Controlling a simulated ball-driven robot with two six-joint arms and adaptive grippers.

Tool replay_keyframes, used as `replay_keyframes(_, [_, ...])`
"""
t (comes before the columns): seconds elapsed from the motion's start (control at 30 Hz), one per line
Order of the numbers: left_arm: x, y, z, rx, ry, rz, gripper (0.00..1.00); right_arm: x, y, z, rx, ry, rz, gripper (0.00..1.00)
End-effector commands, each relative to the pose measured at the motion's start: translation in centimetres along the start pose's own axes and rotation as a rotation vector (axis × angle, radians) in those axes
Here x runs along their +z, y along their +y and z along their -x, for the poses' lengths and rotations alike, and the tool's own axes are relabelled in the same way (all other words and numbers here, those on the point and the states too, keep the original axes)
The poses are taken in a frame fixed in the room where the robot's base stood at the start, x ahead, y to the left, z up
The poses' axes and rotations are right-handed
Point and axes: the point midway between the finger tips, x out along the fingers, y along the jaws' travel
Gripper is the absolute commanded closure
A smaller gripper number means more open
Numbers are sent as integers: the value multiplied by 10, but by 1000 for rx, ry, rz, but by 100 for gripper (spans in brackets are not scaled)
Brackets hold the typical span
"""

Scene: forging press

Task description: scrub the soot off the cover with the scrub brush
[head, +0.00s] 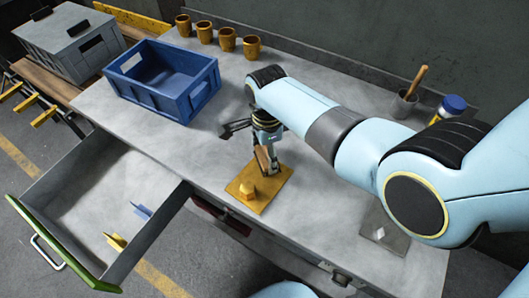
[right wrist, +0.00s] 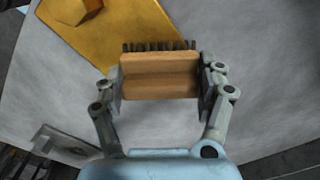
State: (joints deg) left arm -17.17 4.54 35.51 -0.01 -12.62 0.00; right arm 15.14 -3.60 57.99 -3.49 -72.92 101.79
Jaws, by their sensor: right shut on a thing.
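The cover looks to be the flat yellow plate with a raised knob (head: 247,192) near the front edge of the grey bench. Its knob also shows at the top left of the right wrist view (right wrist: 72,8). I cannot make out soot on it. My right gripper (head: 265,154) is shut on the scrub brush (right wrist: 158,76), a wooden block with dark bristles. The brush is over or beside the plate's far edge, its bristles toward the plate. I cannot tell whether they touch. My left gripper is not in view.
A blue crate (head: 192,104) and several mustard cups (head: 228,39) stand at the back of the bench (head: 190,140). An open drawer (head: 85,205) holds small yellow and blue pieces at left. A grey plate (head: 372,222), a pot with a wooden handle (head: 404,105) and a blue-lidded jar (head: 453,104) stand at right.

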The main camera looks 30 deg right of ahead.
Motion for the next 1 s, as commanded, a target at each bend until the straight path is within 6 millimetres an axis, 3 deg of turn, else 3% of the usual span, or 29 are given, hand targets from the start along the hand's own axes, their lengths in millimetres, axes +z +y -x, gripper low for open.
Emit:
replay_keyframes(0.17, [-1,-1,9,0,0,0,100,-3,4,5,9,7,0,57])
replay_keyframes(0.5, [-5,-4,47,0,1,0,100,-1,2,44,4,3,0,57])
replay_keyframes(0.7, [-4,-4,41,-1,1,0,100,-1,2,57,3,2,0,57])
replay_keyframes(1.0, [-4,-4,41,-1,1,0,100,0,1,59,3,2,0,57])
